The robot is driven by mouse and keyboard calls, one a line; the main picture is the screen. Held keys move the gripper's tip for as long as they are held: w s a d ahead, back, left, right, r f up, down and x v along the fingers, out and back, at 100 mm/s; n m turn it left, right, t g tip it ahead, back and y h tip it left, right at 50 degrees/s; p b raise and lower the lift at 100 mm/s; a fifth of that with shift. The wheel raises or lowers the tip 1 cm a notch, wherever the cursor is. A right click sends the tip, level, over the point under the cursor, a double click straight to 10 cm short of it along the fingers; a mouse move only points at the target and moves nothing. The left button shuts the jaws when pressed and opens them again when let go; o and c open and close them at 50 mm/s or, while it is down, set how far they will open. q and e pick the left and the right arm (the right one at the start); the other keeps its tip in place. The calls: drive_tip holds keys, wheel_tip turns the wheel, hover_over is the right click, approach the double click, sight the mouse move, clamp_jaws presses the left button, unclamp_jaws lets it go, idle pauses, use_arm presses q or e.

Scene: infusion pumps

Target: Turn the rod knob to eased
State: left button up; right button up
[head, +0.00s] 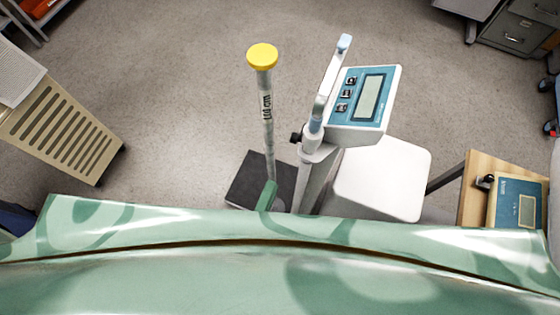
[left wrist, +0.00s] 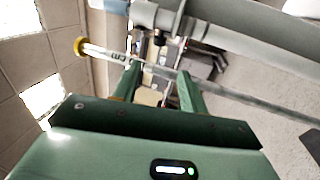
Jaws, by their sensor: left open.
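A small black knob (head: 296,137) sticks out on the left side of the white column (head: 314,165) in the head view. It also shows in the left wrist view (left wrist: 159,40), beyond the fingertips. A grey rod (head: 268,125) marked in cm, with a yellow cap (head: 262,56), stands left of the column. In the left wrist view my left gripper (left wrist: 158,69) is open with nothing gripped. The rod crosses behind or between its fingers; I cannot tell which. My right gripper is not in view.
A display unit (head: 360,98) with a teal panel and a pale handle (head: 334,75) sit on the column, close right of the knob. A slatted beige unit (head: 62,130) is at left; a second teal device (head: 518,203) is at right.

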use_arm(q)
drive_tip(key=shift+v, duration=1.35)
